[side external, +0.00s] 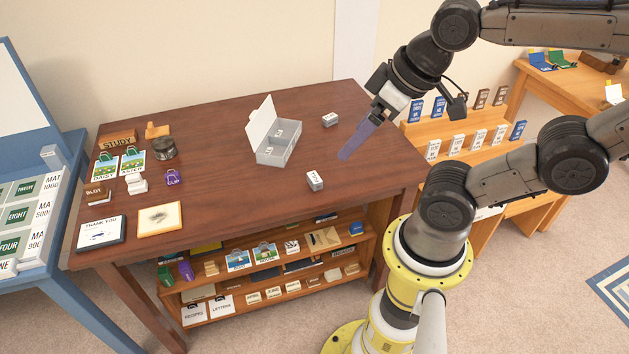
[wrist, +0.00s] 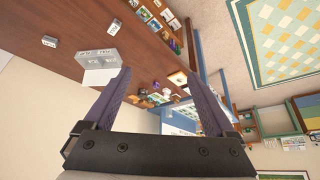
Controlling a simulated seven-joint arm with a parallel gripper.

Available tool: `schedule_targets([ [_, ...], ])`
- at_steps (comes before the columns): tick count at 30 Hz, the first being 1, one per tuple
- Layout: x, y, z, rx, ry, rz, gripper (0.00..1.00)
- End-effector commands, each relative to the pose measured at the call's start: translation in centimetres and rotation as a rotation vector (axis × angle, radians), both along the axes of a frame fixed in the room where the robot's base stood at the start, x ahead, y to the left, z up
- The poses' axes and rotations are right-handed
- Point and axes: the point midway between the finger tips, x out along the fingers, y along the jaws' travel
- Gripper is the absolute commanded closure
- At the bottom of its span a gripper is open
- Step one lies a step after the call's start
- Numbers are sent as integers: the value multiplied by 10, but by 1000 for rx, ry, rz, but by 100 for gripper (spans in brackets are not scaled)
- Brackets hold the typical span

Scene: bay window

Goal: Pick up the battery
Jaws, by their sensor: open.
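No object is clearly readable as a battery. Two small pale blocks are on the brown table (side external: 225,115): a front block (side external: 315,180) with dark lettering and a back block (side external: 330,119). Which one is the battery, if either, I cannot tell. In the wrist view they show as the front block (wrist: 114,27) and the back block (wrist: 49,41). My gripper (side external: 345,156), with purple fingers, is over the table's right part, to the right of both blocks and apart from them. Its fingers (wrist: 157,72) are open with nothing between them.
An open grey compartment box (side external: 278,142) with a raised white lid stands left of the blocks. Signs, cards, a dark tin (side external: 164,148) and a purple bag (side external: 173,177) crowd the table's left. A filled shelf (side external: 270,290) is below. Table around the blocks is clear.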

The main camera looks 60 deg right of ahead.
Motion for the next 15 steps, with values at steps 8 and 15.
schedule_targets([
  [8,0,0,0,0,0,0,3],
  [15,5,0,6,-85,-24,154,3],
])
